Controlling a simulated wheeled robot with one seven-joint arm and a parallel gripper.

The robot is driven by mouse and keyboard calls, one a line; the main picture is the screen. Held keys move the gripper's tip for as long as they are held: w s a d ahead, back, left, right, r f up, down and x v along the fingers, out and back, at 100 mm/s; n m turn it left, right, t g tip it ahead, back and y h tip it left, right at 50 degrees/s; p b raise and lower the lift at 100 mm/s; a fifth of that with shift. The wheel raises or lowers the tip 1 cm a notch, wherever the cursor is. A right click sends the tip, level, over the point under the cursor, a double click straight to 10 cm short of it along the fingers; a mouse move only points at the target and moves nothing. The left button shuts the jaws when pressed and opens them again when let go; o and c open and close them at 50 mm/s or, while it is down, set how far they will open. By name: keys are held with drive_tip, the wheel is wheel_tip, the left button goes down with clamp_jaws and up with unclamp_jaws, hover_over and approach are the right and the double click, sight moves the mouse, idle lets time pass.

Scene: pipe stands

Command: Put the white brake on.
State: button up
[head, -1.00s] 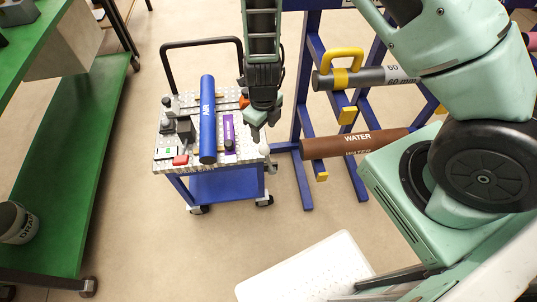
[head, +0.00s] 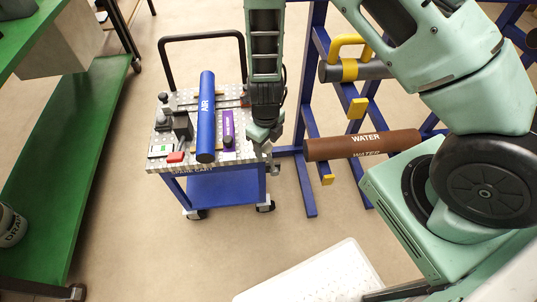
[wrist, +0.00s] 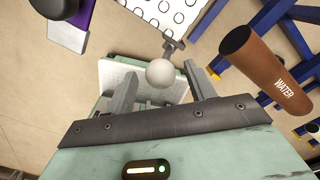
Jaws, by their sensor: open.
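The white brake shows in the wrist view as a round white knob (wrist: 160,73) on a short grey lever fixed to the cart's edge. My gripper (wrist: 159,80) is open, with one finger to each side of the knob in that view. I cannot tell whether the fingers are level with the knob, and no contact shows. In the head view my gripper (head: 263,140) points down at the right edge of the cart (head: 185,168). The knob is hard to make out there, close to the fingertips.
A blue rack (head: 309,170) with a brown WATER pipe (head: 350,145) stands close to the right. Green shelving (head: 75,160) is at left. Floor in front is clear.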

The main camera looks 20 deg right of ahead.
drive_tip(key=shift+c, duration=0.3)
drive_tip(key=c, duration=0.6)
drive_tip(key=shift+o, duration=0.2)
drive_tip(key=shift+d, duration=0.1)
drive_tip(key=shift+s+d+b, duration=0.25)
drive_tip(key=shift+d+b, duration=0.05)
drive_tip(key=shift+d, duration=0.5)
drive_tip(key=shift+s+d+b, duration=0.3)
drive_tip(key=shift+d, duration=0.55)
drive_tip(key=shift+s+d+b, duration=0.25)
drive_tip(key=shift+d+b, duration=0.05)
drive_tip(key=shift+d, duration=0.6)
